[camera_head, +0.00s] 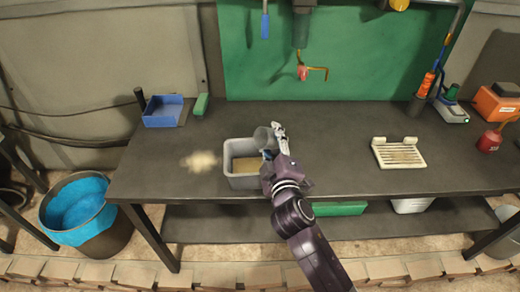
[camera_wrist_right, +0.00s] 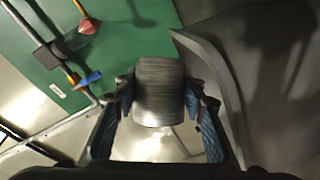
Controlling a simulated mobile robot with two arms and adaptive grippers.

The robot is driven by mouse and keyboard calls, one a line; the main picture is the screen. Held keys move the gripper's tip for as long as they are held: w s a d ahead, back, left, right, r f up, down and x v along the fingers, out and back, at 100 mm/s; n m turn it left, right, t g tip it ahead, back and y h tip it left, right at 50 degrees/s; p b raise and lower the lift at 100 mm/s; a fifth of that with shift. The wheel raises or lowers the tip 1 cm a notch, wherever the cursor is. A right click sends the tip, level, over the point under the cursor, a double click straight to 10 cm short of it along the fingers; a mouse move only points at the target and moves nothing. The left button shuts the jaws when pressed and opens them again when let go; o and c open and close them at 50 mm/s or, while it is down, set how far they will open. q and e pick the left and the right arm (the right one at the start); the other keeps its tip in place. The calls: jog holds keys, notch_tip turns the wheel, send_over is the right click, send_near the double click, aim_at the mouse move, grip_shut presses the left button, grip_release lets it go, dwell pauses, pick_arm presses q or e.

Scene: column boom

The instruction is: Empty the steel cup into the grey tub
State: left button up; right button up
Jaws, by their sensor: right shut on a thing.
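The grey tub (camera_head: 231,181) stands on the dark workbench, with tan material inside. My right gripper (camera_head: 277,143) is at the tub's right rear side and is shut on the steel cup (camera_head: 262,138). The cup is held tilted above the tub's back right part; its mouth and contents cannot be made out clearly. In the right wrist view the cup (camera_wrist_right: 159,90) sits between the two fingers (camera_wrist_right: 160,108). My left gripper is not in view.
A pale tan patch (camera_head: 202,160) lies on the bench left of the tub. A blue bin (camera_head: 163,111) and green block (camera_head: 201,104) stand at the back left. A cream slatted tray (camera_head: 399,153) lies to the right. The bench between tub and tray is clear.

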aim_at(269, 130)
jog(key=shift+r+p, duration=0.2)
jog(key=shift+p, duration=0.25)
jog(key=shift+d+f+m+g+p, duration=0.1)
jog(key=shift+f+m+g+p, duration=0.3)
jog(key=shift+m+p, duration=0.5)
jog(key=r+m+p, duration=0.1)
jog(key=r+p, duration=0.1)
jog(key=p, duration=0.2)
jog(key=r+m+g+y+p, duration=0.1)
jog(key=r+m+p, duration=0.1)
jog(key=p, duration=0.3)
jog(key=r+m+g+p, duration=0.1)
jog(key=r+p, duration=0.2)
jog(key=p, duration=0.2)
jog(key=shift+s+a+y, duration=0.2)
jog(key=shift+a+y, duration=0.1)
jog(key=shift+y, duration=0.1)
jog(key=shift+a+m+g, duration=0.1)
jog(key=shift+m+g, duration=0.2)
jog(key=shift+m, duration=0.2)
jog(key=shift+s+a+r+m+g+y, duration=0.2)
jog(key=shift+r+m+g+y, duration=0.1)
jog(key=shift+r+m, duration=0.2)
jog(key=shift+s+a+r+m+g+y, duration=0.1)
jog(key=shift+a+r+m+g+y, duration=0.1)
jog(key=shift+r+m+y, duration=0.3)
jog(key=shift+f, duration=0.15)
